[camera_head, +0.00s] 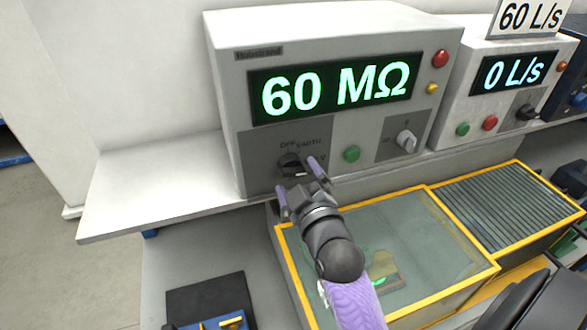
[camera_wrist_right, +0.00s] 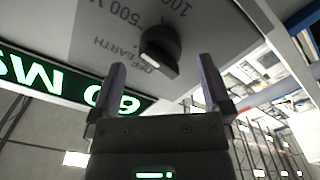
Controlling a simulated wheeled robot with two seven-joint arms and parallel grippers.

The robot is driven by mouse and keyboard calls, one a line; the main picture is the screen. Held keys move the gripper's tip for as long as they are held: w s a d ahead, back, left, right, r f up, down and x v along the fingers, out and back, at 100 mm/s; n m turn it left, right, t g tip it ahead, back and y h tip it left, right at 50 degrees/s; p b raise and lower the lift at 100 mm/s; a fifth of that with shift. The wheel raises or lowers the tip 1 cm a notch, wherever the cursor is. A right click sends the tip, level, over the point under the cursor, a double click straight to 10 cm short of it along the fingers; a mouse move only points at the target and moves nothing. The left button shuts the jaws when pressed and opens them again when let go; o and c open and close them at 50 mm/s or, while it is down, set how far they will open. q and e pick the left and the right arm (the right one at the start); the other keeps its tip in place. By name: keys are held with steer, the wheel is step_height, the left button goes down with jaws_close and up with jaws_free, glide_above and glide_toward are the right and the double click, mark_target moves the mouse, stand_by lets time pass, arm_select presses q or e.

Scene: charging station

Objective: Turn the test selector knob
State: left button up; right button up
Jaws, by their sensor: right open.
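The test selector knob (camera_head: 291,164) is a black rotary knob on the dark panel at the lower left of the grey tester (camera_head: 225,85). Labels with OFF and EARTH show around it. The tester's display (camera_head: 335,88) reads 60 MΩ. My right gripper (camera_head: 299,176) is open in front of the knob, its purple fingers on either side of it in the picture. In the right wrist view the knob (camera_wrist_right: 161,50) sits ahead of the gap between the fingertips (camera_wrist_right: 160,72) and looks apart from them. My left gripper is not in view.
A green button (camera_head: 351,154) and a grey knob (camera_head: 406,140) are right of the selector. A second unit (camera_head: 500,90) reading 0 L/s stands to the right. A yellow-framed glass case (camera_head: 420,240) lies below the shelf (camera_head: 150,190). The shelf's left part is clear.

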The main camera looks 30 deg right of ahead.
mark_target(292, 168)
steer(key=shift+x, duration=1.1)
steer(key=c, duration=1.3)
steer(key=shift+o, duration=0.2)
steer(key=shift+r+m+p, duration=0.1)
steer(key=shift+m+p, duration=0.85)
steer(key=shift+m, duration=0.15)
steer(key=m+p, duration=0.1)
steer(key=m, duration=0.1)
steer(key=shift+m+p, duration=0.3)
steer(key=shift+p, duration=0.1)
steer(key=m+p, duration=0.1)
steer(key=m, duration=0.2)
steer(key=shift+p, duration=0.35)
steer(key=shift+m+p, duration=0.45)
steer(key=shift+m, duration=0.55)
